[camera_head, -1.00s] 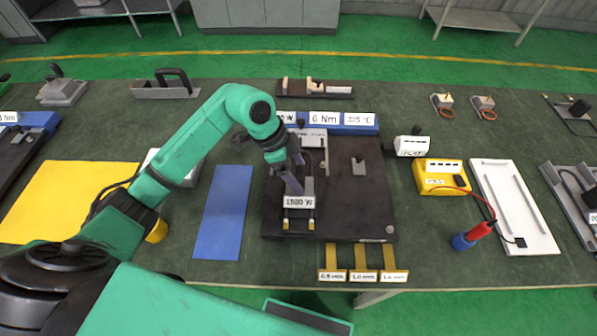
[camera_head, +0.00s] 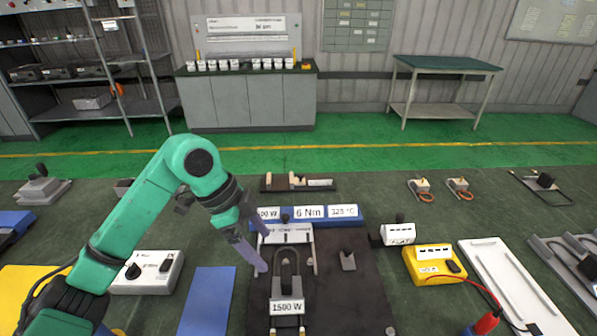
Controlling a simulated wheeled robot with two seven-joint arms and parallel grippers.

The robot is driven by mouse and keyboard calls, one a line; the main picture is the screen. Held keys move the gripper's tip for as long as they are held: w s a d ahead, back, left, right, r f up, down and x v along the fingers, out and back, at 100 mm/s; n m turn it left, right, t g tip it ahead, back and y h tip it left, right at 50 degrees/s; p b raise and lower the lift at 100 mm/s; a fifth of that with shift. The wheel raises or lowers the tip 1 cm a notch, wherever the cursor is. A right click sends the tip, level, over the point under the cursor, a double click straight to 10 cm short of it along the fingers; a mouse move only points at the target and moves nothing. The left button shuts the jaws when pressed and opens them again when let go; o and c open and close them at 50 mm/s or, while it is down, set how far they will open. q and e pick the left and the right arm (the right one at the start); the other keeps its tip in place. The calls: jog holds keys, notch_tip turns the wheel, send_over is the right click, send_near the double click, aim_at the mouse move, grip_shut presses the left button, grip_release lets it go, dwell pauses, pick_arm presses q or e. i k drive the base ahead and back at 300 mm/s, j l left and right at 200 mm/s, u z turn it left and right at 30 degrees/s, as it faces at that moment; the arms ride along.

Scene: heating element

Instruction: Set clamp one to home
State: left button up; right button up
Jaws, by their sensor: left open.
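The fixture's dark plate (camera_head: 355,300) has a blue rear bar (camera_head: 347,222) with white labels. A dark looped heating element marked 1500 W (camera_head: 287,307) lies on its left half. Behind the loop is a pale bracket-like part (camera_head: 290,237) with a small dark knob above it. A small grey upright metal piece (camera_head: 348,261) stands to the right. I cannot tell which part is clamp one. My left gripper (camera_head: 264,251) is open, its two grey-purple fingers at the left of the bracket and loop. Whether they touch anything is unclear. My right gripper is out of view.
A white box with black knobs (camera_head: 148,272) and a blue mat (camera_head: 207,300) lie left of the plate. A FLAT-labelled block (camera_head: 398,234), a yellow box (camera_head: 433,264) and a white tray (camera_head: 515,285) lie right. A shallow holder (camera_head: 297,183) is behind.

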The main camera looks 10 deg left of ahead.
aim_at(285, 233)
jog(key=k+l, duration=0.25)
jog(key=k, duration=0.2)
jog(key=k+l, duration=0.25)
jog(key=k, duration=0.25)
jog(key=k+l, duration=0.3)
jog(key=k, duration=0.15)
